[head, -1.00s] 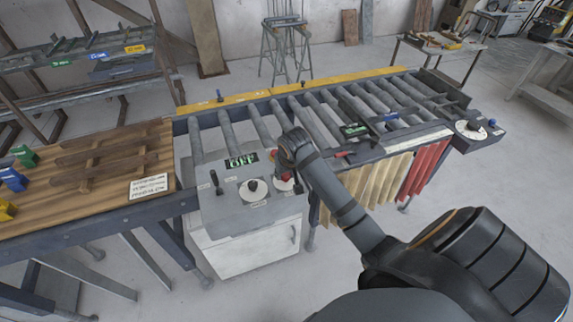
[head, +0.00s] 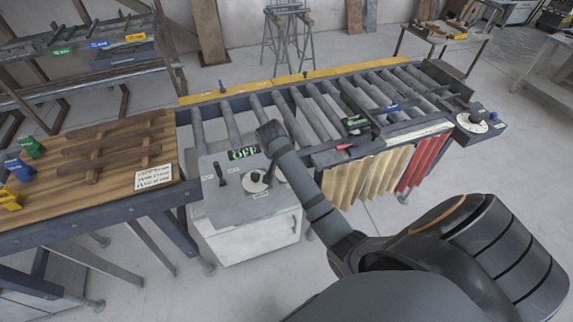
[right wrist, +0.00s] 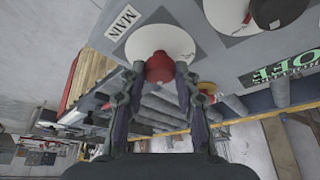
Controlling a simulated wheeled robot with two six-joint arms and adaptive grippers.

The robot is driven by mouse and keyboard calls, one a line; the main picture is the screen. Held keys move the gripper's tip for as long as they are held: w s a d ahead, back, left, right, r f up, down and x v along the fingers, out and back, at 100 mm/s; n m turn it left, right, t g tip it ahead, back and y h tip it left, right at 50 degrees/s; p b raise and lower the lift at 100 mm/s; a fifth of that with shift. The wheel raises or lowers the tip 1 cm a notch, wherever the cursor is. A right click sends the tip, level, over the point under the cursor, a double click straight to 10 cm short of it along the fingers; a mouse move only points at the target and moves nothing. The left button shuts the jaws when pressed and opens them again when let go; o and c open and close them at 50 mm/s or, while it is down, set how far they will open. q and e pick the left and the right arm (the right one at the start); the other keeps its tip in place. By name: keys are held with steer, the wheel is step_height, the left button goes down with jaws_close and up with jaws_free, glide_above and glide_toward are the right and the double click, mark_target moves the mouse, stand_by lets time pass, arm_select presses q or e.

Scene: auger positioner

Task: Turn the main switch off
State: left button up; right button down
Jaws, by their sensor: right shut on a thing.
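The main switch, a red knob (right wrist: 158,67) on a white round plate (right wrist: 165,40) beside a "MAIN" label (right wrist: 124,22), shows in the right wrist view. My right gripper (right wrist: 159,75) is shut on this red knob, with one finger on each side of it. In the head view my right arm reaches over the control panel (head: 235,208), and its wrist hides the red knob. My left gripper is not in view.
A black knob on a white dial (head: 257,181) and a black lever (head: 220,173) stand close to the gripper on the panel. The roller conveyor (head: 325,105) runs behind.

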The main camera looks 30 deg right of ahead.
stand_by(0.5)
steer(key=c, duration=1)
jaws_free()
steer(key=shift+r, duration=0.1)
steer(key=v, duration=0.7)
steer(key=shift+r, duration=0.2)
